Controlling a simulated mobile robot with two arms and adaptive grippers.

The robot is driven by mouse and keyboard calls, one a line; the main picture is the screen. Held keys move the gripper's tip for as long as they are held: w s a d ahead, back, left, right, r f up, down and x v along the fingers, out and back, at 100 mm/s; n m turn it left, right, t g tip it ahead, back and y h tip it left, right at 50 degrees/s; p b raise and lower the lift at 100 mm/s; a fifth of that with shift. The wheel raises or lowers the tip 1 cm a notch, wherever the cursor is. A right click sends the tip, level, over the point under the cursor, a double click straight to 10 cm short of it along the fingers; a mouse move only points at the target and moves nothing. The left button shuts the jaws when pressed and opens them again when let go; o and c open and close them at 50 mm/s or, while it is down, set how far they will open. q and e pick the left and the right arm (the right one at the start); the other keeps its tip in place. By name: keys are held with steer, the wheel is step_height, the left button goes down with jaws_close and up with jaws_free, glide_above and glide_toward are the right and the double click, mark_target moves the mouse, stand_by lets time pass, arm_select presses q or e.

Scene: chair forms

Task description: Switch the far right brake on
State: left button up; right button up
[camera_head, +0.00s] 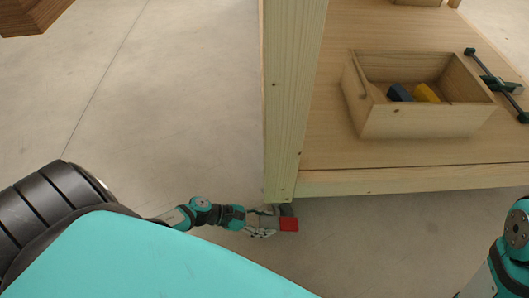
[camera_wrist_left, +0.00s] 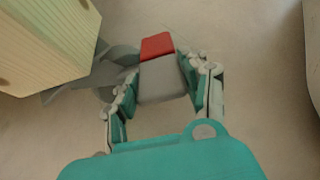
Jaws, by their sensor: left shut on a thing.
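The brake (camera_head: 289,224) is a small pedal with a red tip, low under the bottom end of a wooden leg (camera_head: 288,130). In the left wrist view the brake (camera_wrist_left: 157,46) shows its red end and a grey body, beside a grey caster (camera_wrist_left: 118,70). My left gripper (camera_head: 264,222) is down near the floor at the leg's foot. In the left wrist view its fingers (camera_wrist_left: 164,78) lie on either side of the grey body, shut on the brake. Much of the caster is hidden. Of my right arm only links show at the right edge.
The wooden workbench (camera_head: 420,180) fills the right. An open wooden box (camera_head: 415,122) with a blue and a yellow item stands on its shelf, beside a green-black clamp (camera_head: 493,82). A brown wooden piece (camera_head: 30,14) is at the upper left. The floor left of the leg is clear.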

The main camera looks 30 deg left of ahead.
stand_by(0.3)
arm_select(q)
steer(key=o, duration=1.2)
steer(key=shift+c, duration=0.2)
steer(key=shift+a+r, duration=0.1)
steer(key=v, duration=1.1)
steer(key=shift+s+a+r, duration=0.2)
steer(key=shift+a+r, duration=0.05)
